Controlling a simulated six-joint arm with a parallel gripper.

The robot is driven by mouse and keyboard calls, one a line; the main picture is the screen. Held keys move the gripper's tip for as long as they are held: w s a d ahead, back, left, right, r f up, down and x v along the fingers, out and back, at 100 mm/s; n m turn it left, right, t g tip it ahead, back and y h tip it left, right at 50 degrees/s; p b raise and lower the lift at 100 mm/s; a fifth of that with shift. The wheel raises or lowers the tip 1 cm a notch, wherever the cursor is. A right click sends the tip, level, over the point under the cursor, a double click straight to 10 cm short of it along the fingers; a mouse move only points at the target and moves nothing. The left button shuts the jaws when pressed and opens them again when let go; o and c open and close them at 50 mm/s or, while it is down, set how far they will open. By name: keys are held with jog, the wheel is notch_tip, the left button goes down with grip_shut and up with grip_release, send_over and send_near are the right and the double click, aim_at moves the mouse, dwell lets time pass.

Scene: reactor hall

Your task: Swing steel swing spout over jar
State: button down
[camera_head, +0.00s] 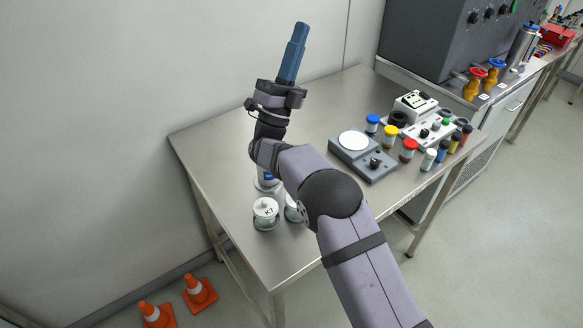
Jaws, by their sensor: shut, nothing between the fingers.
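My gripper (302,28) is at the upper middle, above the far left part of the steel table. Its blue fingers are shut, point upward and touch nothing that I can see. A lidded glass jar marked K7 (266,213) stands near the table's front left. A second white-lidded jar (292,209) stands just right of it, partly hidden by my arm. Behind them, a container with a blue label (266,181) is mostly covered by my arm. I cannot make out the steel swing spout; my arm may hide it.
The steel table (205,150) has free room at its left. A scale with a white plate (354,141), a white instrument (415,104) and several colour-capped jars stand on the right. A dark cabinet (430,45) and steel cylinder (523,46) are behind. Orange cones (200,293) stand on the floor.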

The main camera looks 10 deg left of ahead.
jog(key=s+a+f+n+g+y+b, duration=0.25)
jog(key=s+f+y, duration=0.25)
jog(key=s+f, duration=0.4)
jog(key=s+a+f+n+g+y+b, duration=0.1)
jog(key=s+a+f+g+y+b, duration=0.3)
jog(key=s+f, duration=0.5)
jog(key=s+d+f+g+y, duration=0.1)
jog(key=s+d+f, duration=0.15)
jog(key=f, duration=0.25)
jog(key=s+d+f+g+y, duration=0.1)
jog(key=s+f, duration=0.2)
jog(key=f, duration=0.1)
jog(key=w+d+p, duration=0.3)
jog(key=w+p, duration=0.2)
jog(key=w, duration=0.8)
jog(key=shift+w, duration=0.35)
jog(key=shift+d+f, duration=0.1)
jog(key=shift+d, duration=0.05)
